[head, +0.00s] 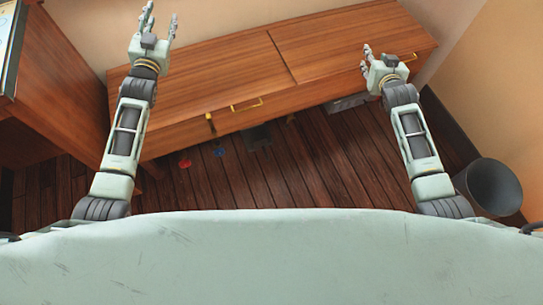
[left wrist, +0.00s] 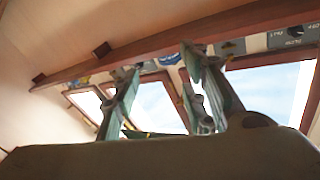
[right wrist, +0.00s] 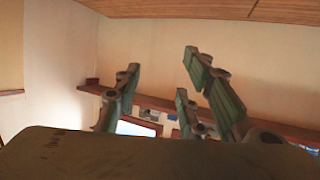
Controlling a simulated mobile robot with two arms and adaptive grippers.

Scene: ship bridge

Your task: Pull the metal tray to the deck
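My left gripper (head: 158,22) is raised at the upper left, over the left end of the wooden cabinet. In the left wrist view its fingers (left wrist: 160,85) are spread with nothing between them. My right gripper (head: 385,58) is over the cabinet's right end. In the right wrist view its fingers (right wrist: 165,95) are also apart and empty. A grey, metal-looking piece (head: 347,103) shows low at the cabinet's front, just left of my right forearm. It may be the metal tray, but most of it is hidden. Neither gripper touches it.
The wooden cabinet (head: 215,85) has yellow handles (head: 247,105) on its front. A dark object (head: 257,137), a red item (head: 185,163) and a blue item (head: 219,152) are low before it. A dark bin (head: 490,186) stands at right. The plank deck (head: 310,165) between is mostly clear.

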